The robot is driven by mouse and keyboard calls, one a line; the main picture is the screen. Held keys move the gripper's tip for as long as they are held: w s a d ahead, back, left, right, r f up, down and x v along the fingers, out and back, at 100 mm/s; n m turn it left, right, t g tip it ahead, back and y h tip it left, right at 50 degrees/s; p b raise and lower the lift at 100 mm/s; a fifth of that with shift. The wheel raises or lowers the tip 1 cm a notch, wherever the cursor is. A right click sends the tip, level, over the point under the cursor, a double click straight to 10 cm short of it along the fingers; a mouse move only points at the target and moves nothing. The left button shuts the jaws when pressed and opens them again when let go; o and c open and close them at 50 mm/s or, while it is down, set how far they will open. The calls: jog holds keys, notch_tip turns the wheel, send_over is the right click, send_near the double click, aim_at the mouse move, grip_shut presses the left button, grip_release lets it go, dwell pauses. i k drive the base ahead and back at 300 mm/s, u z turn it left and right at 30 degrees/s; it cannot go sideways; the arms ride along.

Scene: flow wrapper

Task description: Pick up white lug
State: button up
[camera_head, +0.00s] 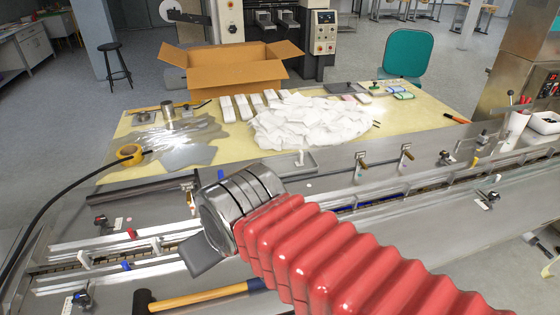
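A small white lug (156,245) stands on the flow wrapper's conveyor channel at the lower left. Another white lug-like piece (85,259) sits farther left along the same channel. A small white upright piece (300,158) stands near the table's front edge; I cannot tell whether it is a lug. My gripper (197,228) is to the right of the two lugs on the channel, at the end of my red-sleeved arm. A flat grey part of it points down and left. Its fingertips are not clear, and I see nothing held. My arm hides the middle of the machine.
A red lug (132,234) and a blue lug (127,266) are close to the white ones. A hammer (200,296) lies in front. A yellow table (430,112) behind holds a white packet pile (305,122), a cardboard box (225,72) and yellow tape (128,153).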

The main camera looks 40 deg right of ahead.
aim_at(300, 163)
jog(key=u, duration=0.8)
jog(key=k, duration=1.75)
jog(key=z, duration=0.8)
jog(key=i, duration=0.95)
jog(key=u, duration=0.05)
